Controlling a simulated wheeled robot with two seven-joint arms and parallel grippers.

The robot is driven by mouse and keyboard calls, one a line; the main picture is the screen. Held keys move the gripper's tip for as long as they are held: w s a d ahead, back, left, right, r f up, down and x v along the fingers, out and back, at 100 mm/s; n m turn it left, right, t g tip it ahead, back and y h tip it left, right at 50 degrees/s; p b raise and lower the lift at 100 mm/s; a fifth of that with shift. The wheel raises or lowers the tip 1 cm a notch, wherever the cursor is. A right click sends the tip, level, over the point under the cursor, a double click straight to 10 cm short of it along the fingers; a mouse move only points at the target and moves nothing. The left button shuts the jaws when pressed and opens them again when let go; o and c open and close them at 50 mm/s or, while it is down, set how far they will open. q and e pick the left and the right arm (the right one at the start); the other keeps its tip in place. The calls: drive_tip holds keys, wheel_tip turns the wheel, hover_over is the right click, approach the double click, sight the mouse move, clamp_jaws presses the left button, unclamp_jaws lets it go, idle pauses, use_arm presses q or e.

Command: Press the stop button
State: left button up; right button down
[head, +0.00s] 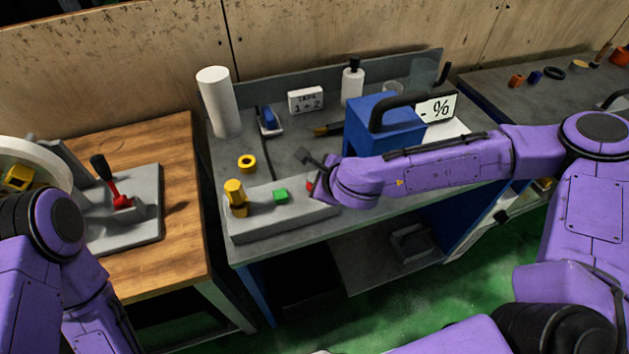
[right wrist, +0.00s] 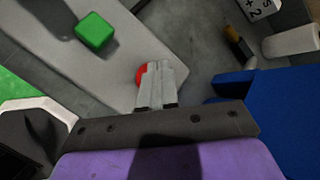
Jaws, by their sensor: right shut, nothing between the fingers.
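A light grey control box (head: 285,218) lies on the front of the grey bench. It carries a yellow knob (head: 235,192), a green button (head: 281,196) and, at its right end, a red button (head: 310,186). My right gripper (right wrist: 155,68) is shut and empty, right at the red button. In the right wrist view its fingertips overlap the red button (right wrist: 140,75) and hide most of it; whether they touch it I cannot tell. The green button (right wrist: 95,32) shows clear of the fingers there. My left gripper is not in view; only my left arm shows.
A blue machine block (head: 375,120) with a black handle stands behind my right forearm. A white cylinder (head: 217,100), a yellow ring (head: 247,163) and a small sign (head: 306,100) are on the bench. A wooden table (head: 160,135) with a red-based lever (head: 122,201) stands at left.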

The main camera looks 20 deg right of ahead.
drive_tip(key=shift+r+p, duration=0.35)
drive_tip(key=shift+r, duration=0.25)
drive_tip(key=shift+r, duration=0.1)
wheel_tip(320, 180, up, 5)
drive_tip(key=p, duration=0.5)
idle(0.5)
